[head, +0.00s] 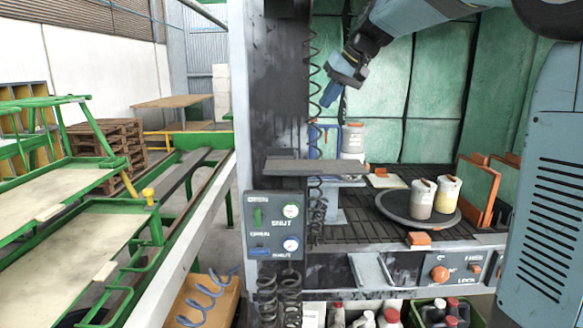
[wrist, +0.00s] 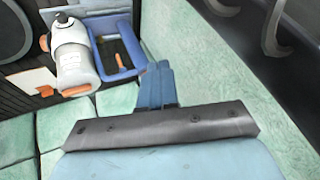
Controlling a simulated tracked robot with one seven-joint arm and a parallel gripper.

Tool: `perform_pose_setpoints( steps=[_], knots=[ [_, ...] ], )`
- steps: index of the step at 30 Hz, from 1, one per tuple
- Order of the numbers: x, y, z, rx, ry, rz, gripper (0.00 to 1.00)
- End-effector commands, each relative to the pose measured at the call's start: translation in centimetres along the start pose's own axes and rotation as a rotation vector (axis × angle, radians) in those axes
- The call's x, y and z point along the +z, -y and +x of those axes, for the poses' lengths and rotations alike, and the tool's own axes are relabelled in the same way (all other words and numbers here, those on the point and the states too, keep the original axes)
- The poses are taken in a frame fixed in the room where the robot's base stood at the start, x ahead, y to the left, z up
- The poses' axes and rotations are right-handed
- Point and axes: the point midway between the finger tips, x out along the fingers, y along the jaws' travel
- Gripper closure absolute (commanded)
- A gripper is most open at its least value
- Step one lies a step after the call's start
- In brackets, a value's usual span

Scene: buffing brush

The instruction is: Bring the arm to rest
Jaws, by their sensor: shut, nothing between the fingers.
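My arm (head: 425,22) reaches in from the upper right of the head view, in front of the green padded wall. My gripper (head: 329,97) points down and to the left, high above the slatted bench. Its blue fingers are together with nothing between them. In the wrist view my gripper (wrist: 158,70) shows at the middle, its fingers closed, apart from the white canister and blue frame behind it.
A white canister (head: 353,140) and a blue frame (head: 326,142) stand below my gripper. Two pots (head: 447,192) stand on a round turntable (head: 394,207). A dark post (head: 276,95) with a coiled hose and a control panel (head: 273,225) stands left of my gripper.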

Motion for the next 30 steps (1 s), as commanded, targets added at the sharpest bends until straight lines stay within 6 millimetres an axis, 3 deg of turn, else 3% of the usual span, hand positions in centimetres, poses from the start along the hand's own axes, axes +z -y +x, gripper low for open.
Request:
perform_pose_setpoints(
  steps=[8,18,30],
  knots=[
    [8.8,-0.6,-2.3,0.154,0.005,0.034,1.00],
    [21.0,-2.7,-4.4,0.318,-0.009,0.084,1.00],
    [35.1,-6.0,-4.3,0.449,-0.039,0.132,1.00]
  ],
)
